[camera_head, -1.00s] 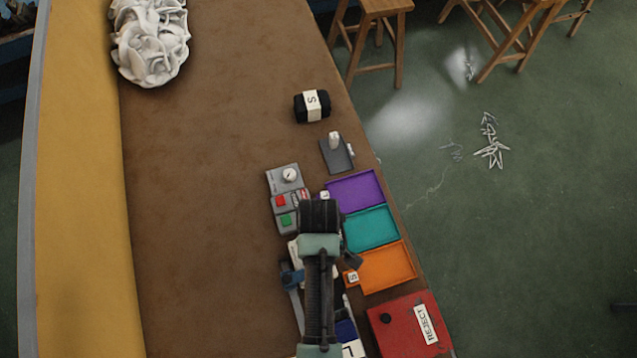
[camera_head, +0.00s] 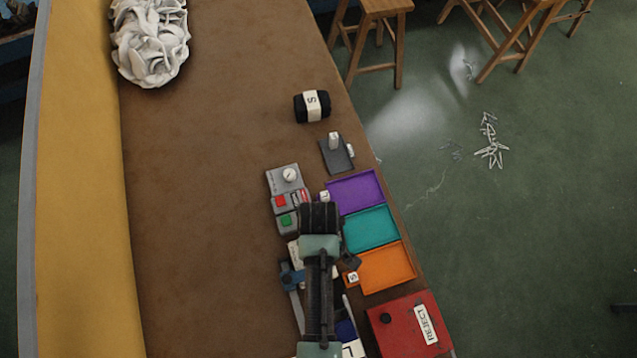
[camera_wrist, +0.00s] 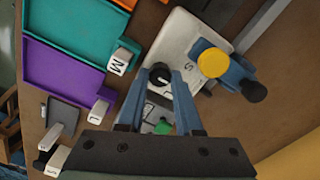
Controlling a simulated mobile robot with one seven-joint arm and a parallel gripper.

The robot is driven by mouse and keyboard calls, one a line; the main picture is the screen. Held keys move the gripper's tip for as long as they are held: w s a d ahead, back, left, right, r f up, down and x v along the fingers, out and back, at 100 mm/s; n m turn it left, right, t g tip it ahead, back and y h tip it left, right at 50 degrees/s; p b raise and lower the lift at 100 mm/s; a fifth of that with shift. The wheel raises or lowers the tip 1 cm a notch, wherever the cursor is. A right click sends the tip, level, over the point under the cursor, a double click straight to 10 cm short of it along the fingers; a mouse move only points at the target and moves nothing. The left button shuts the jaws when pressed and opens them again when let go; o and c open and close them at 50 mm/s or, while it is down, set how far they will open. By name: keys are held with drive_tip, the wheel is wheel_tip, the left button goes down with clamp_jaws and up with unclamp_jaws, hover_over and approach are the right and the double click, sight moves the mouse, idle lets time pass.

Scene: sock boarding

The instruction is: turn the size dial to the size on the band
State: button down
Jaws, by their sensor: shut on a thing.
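In the wrist view my gripper (camera_wrist: 160,74) is shut on a small dark dial knob (camera_wrist: 160,76), seen between its fingertips. The knob stands on a pale panel (camera_wrist: 174,44), where a letter S is readable close by. The knob's pointer direction cannot be told. In the head view my arm covers most of this panel. A black rolled sock (camera_head: 300,107) lies farther up the table, with a white band (camera_head: 312,106) marked S. A navy roll (camera_head: 346,330) with a band (camera_head: 353,349) marked L is partly hidden at the bottom.
Beside the panel are a blue lever with a yellow cap (camera_wrist: 213,63) and a grey box with a white gauge (camera_head: 289,175). Purple (camera_head: 355,190), teal (camera_head: 371,228) and orange (camera_head: 388,268) trays and a red reject box (camera_head: 408,325) line the right edge.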

drive_tip(key=shift+m, duration=0.4)
drive_tip(key=m+p, duration=0.2)
drive_tip(key=m, duration=0.1)
drive_tip(key=shift+r+m, duration=0.1)
drive_tip(key=shift+m, duration=0.2)
drive_tip(key=shift+m+p, duration=0.95)
drive_tip(key=shift+m, duration=1.35)
drive_tip(key=c, duration=0.6)
unclamp_jaws()
wheel_tip(320, 180, up, 13)
drive_tip(key=shift+f+b, duration=0.1)
drive_tip(key=shift+b, duration=0.25)
